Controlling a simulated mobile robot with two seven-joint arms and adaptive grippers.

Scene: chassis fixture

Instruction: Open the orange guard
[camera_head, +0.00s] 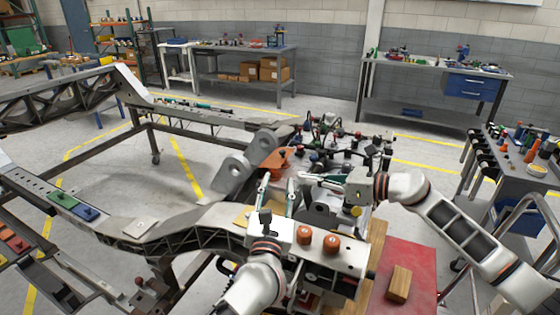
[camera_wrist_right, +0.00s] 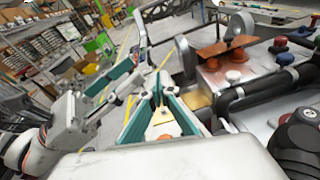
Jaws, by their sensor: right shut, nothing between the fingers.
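The orange guard (camera_head: 275,160) is a small flat plate on the fixture, beside grey round-ended brackets. In the right wrist view the guard (camera_wrist_right: 226,48) is a tilted orange-brown plate at upper right, with a dark knob near it. My right gripper (camera_head: 306,177) reaches in from the right, just right of and nearer than the guard, and looks apart from it. Its teal fingers (camera_wrist_right: 160,78) are shut and empty. My left gripper (camera_head: 277,183) comes up from the bottom, its two fingers spread apart, just in front of the guard. I see nothing between them.
The fixture around the guard is crowded with knobs, hoses and clamps (camera_head: 340,150). Two orange caps (camera_head: 303,234) sit near my left wrist. A wooden block (camera_head: 398,284) lies on a red surface (camera_head: 410,250). The grey chassis frame (camera_head: 190,220) extends left.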

